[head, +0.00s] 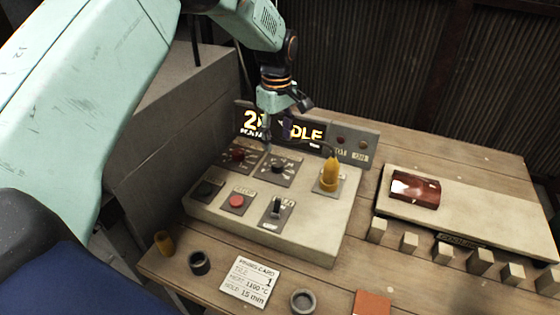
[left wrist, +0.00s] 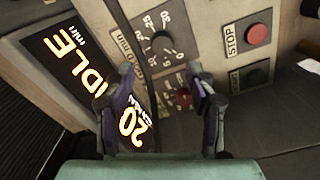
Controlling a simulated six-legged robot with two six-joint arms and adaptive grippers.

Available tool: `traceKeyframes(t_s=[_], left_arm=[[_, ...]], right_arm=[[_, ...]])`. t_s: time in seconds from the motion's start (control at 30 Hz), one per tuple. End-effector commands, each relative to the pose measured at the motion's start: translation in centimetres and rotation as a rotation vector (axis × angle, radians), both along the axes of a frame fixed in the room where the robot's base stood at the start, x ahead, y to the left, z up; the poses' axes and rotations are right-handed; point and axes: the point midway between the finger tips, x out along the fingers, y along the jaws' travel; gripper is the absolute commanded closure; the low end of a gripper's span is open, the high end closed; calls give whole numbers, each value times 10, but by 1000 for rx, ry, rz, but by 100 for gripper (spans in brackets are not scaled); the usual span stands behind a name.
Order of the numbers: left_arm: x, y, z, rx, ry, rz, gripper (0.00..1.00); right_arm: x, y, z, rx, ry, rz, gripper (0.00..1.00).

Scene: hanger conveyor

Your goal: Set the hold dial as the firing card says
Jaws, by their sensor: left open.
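The control panel (head: 310,215) stands on the bench. Its hold dial (head: 278,167) is a black knob on a dark scale plate; it also shows in the left wrist view (left wrist: 162,43), beside a "min" label. The lit display (head: 283,126) reads 20 and IDLE. The firing card (head: 250,281) lies before the panel and reads 1, 1100 °C and hold 15 min. My left gripper (head: 278,143) hangs over the panel's back, near the hold dial. Its fingers are apart and empty in the left wrist view (left wrist: 165,105). A red knob (left wrist: 183,97) shows between them. My right gripper is out of view.
A yellow handle (head: 331,174), a red button (head: 237,201), a black button (head: 207,189) and a lever switch (head: 277,208) share the panel. Small cups (head: 302,301) stand in front. A pale tray (head: 480,225) with a glossy brown piece (head: 415,189) lies right.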

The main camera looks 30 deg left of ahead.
Motion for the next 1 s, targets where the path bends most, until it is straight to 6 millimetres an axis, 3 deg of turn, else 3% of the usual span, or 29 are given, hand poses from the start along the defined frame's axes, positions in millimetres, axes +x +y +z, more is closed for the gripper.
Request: traceKeyframes(t_s=[0.5,0.93,1.0], left_arm=[[-6,0,-66,0,2,0,44],[-3,-1,-77,0,-1,0,44],[-2,-1,-77,0,-1,0,50]], right_arm=[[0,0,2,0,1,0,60],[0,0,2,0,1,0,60],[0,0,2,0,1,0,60]])
